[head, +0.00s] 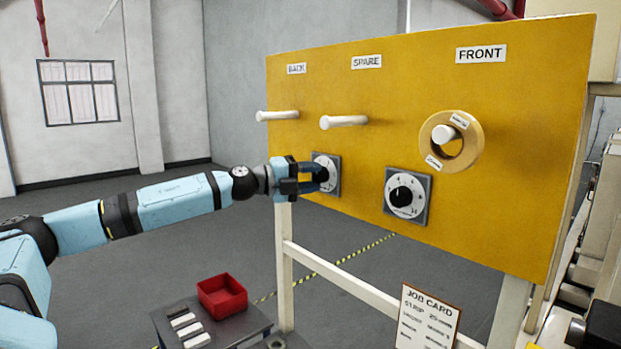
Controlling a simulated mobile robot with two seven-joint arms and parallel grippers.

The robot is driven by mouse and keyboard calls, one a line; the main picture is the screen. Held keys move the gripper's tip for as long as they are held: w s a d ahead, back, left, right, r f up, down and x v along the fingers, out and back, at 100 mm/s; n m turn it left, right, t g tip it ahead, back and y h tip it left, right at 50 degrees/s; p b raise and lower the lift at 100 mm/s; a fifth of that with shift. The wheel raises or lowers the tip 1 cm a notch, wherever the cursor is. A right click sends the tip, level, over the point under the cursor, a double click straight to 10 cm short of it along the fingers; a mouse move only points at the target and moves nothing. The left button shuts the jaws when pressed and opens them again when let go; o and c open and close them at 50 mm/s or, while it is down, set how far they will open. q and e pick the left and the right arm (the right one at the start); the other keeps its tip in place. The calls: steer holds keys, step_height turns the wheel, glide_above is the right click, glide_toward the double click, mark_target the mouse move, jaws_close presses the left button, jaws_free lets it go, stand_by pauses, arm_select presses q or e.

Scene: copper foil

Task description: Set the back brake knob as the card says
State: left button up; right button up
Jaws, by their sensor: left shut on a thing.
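The yellow panel (370,95) carries labels BACK (296,69), SPARE (366,62) and FRONT (481,54). The back brake knob's dial plate (332,166) sits low on the panel's left side. My left gripper (312,176) reaches in from the left and is shut on the black knob, mostly hidden by its fingers; its pointer setting cannot be read. A second dial (407,195) with a black knob and white scale is to the right. The job card (428,318) stands at the bottom; its title reads JOB CARD, its smaller lines are too small to read surely. My right gripper is not in view.
White pegs (277,115) and (343,121) stick out under BACK and SPARE. A tan roll (463,141) hangs on the FRONT peg. A red bin (222,296) and several small bars sit on a low grey table (252,328). Machinery stands at the right edge.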

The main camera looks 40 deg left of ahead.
arm_select(q)
steer(key=shift+a+r+m, duration=0.15)
steer(key=shift+r+m, duration=0.2)
steer(key=shift+m, duration=0.15)
stand_by(0.3)
steer(key=o, duration=0.8)
steer(key=shift+w, duration=0.1)
steer(key=shift+o, duration=0.6)
steer(key=shift+w+f, duration=0.15)
steer(key=shift+f, duration=0.05)
